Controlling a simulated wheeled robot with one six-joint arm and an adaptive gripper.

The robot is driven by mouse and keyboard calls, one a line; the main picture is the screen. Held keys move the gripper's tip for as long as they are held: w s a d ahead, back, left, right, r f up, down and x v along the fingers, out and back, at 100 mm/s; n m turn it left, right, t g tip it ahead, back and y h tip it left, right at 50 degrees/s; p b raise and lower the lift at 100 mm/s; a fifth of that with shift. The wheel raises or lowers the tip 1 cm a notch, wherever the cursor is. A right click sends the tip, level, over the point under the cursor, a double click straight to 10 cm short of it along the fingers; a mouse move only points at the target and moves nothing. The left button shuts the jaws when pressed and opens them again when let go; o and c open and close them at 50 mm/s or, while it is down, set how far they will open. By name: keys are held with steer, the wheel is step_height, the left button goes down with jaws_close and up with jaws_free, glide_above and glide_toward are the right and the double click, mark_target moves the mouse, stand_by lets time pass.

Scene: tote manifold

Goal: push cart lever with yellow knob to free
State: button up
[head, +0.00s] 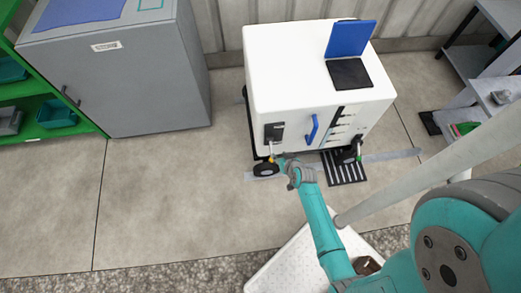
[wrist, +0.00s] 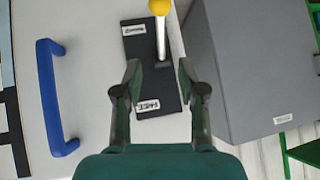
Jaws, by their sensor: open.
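The white cart (head: 290,75) has a black lever plate (head: 274,131) low on the left of its front face. The lever's yellow knob (head: 271,156) shows just below the plate. In the wrist view, the yellow knob (wrist: 159,7) is at the top edge on a pale metal stem (wrist: 161,38) rising from the black plate (wrist: 158,98). A label reading FREE (wrist: 147,105) is at the plate's lower end; another label at its upper end is hard to read. My gripper (wrist: 158,80) is open and empty, its fingertips apart below the stem's base in the picture.
A blue handle (wrist: 52,98) stands out from the cart face left of the plate in the wrist view. A grey cabinet (head: 140,75) stands left of the cart, with a green shelf (head: 50,133) beyond. Bare floor lies before the cabinet. A workbench is at the right.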

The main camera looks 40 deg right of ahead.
mark_target(271, 148)
steer(key=x, duration=1.1)
jaws_close()
